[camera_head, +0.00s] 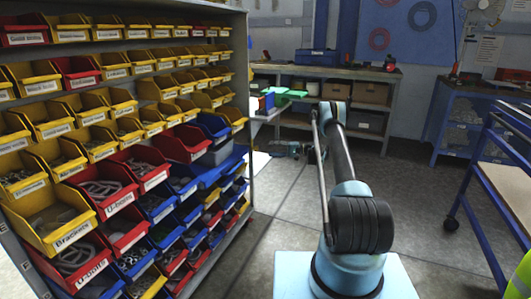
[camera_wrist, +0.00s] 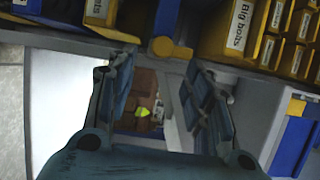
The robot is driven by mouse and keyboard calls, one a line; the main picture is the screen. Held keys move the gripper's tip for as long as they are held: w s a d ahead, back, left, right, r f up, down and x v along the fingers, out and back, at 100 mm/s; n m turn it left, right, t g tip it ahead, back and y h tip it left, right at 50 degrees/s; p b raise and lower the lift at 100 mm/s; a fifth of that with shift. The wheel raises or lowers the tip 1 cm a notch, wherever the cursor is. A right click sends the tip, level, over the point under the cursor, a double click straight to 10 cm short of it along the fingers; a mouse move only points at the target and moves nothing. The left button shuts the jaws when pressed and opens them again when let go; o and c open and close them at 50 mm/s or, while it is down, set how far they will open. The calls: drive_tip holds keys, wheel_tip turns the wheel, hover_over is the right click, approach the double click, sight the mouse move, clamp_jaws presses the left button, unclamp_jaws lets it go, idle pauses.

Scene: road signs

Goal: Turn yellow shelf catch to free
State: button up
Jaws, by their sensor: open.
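A small yellow catch (camera_wrist: 168,47) with a rounded end sits on the grey shelf edge in the wrist view, just beyond my fingertips. Its short arm points to the right in that picture. My gripper (camera_wrist: 160,78) is open, with one dark finger on each side and nothing between them. The catch shows in the gap between the fingers, a little above the tips, and looks apart from them. I cannot pick out the catch in the head view. My arm stands in the middle there, and the gripper's fingers cannot be made out.
In the wrist view, yellow bins (camera_wrist: 235,35), one labelled "Big bolts", lie close above the right finger. A blue part with a yellow piece (camera_wrist: 295,108) is at the right. In the head view, a rack of labelled bins (camera_head: 110,190) fills the left; a blue-framed trolley (camera_head: 500,180) stands right.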

drive_tip(key=shift+w+d, duration=0.1)
drive_tip(key=shift+d, duration=1.65)
